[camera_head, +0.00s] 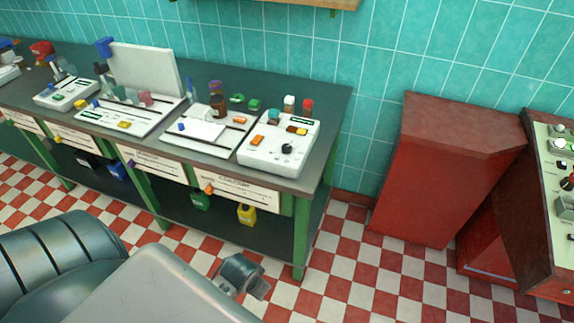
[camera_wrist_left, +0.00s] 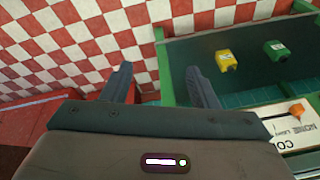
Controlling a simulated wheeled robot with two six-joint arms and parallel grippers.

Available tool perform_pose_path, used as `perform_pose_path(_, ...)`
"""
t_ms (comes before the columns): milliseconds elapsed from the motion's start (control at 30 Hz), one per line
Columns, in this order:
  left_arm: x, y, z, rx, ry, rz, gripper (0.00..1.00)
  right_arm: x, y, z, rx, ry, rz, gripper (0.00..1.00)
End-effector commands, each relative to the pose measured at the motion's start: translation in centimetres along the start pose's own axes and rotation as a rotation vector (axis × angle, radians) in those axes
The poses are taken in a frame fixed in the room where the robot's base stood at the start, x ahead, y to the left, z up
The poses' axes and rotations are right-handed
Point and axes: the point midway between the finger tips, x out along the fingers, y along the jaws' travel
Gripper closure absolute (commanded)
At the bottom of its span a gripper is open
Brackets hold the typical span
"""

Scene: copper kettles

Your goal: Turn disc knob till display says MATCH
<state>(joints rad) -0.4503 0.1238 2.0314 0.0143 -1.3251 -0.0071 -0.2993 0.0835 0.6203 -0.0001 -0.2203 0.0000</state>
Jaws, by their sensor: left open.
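A white instrument (camera_head: 279,145) stands at the right end of the dark bench top. A black round knob (camera_head: 287,149) is on its sloped face. A small dark display (camera_head: 299,120) with a green glow sits at its back edge; its text is too small to read. My left gripper (camera_head: 256,287) is low in front of the bench, well below and apart from the knob, partly hidden by my arm. In the left wrist view its two fingers (camera_wrist_left: 160,86) are apart with nothing between them. The knob is not in that view. My right gripper is not in view.
The bench (camera_head: 335,100) has green legs and a lower shelf with a yellow canister (camera_head: 247,214) and a green canister (camera_head: 200,200). Bottles and other white instruments crowd its top. A red cabinet (camera_head: 425,170) and a control console (camera_head: 555,200) stand right. Checkered floor lies between.

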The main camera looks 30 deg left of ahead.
Motion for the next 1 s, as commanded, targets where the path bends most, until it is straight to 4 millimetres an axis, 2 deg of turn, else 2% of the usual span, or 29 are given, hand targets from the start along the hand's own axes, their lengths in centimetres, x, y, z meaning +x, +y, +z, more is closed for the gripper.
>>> perform_pose_path(33,-2.2,-0.3,-1.6,0.005,0.011,-0.002,0.46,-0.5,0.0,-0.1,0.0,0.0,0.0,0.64)
perform_pose_path(100,-4.2,-0.8,-3.4,0.011,0.011,-0.004,0.46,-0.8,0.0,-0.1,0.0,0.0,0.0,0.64)
perform_pose_path(200,-5.6,-1.4,-5.7,0.02,-0.001,-0.007,0.46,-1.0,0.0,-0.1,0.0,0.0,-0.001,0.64)
perform_pose_path(467,-6.3,-3.6,-12.1,0.035,-0.044,-0.013,0.46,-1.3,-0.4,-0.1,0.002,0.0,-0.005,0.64)
perform_pose_path(567,-6.2,-5.0,-15.5,0.034,-0.066,-0.017,0.46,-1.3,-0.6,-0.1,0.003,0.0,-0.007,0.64)
perform_pose_path(767,-6.7,-8.6,-23.7,0.02,-0.123,-0.014,0.46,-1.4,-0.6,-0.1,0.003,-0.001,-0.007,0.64)
perform_pose_path(1000,-9.5,-13.5,-32.8,-0.021,-0.188,0.011,0.46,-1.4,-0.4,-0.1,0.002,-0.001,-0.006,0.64)
